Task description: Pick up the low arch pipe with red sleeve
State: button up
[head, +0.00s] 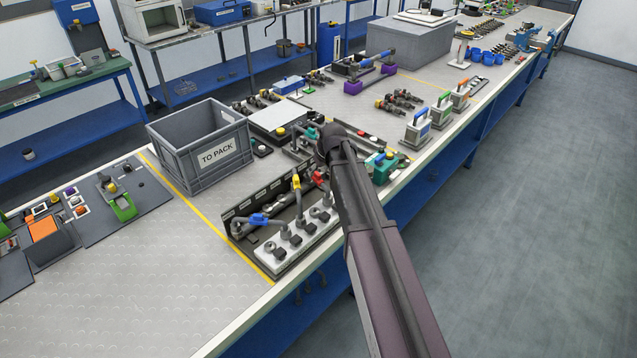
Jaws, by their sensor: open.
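A pipe with a red sleeve (318,178) stands at the rack on the near bench, close against the left side of my arm in the picture. Only its red part shows clearly, and my arm hides some of what is around it. A pipe with a yellow sleeve (297,182) stands upright just left of it. A low pipe with a blue sleeve (258,219) is further left. My arm crosses from the bottom right up to the rack area. My gripper cannot be seen.
A light block with several dark fittings (283,253) lies in front of the pipes. A grey crate marked TO PACK (203,137) stands behind to the left. Handled devices (417,132) line the right bench edge. The bench's front left is bare.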

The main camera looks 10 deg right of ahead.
aim_at(318, 174)
jog(key=shift+f, duration=0.15)
jog(key=shift+b+x, duration=2.4)
jog(key=shift+x, duration=0.1)
jog(key=shift+w, duration=0.1)
grip_shut()
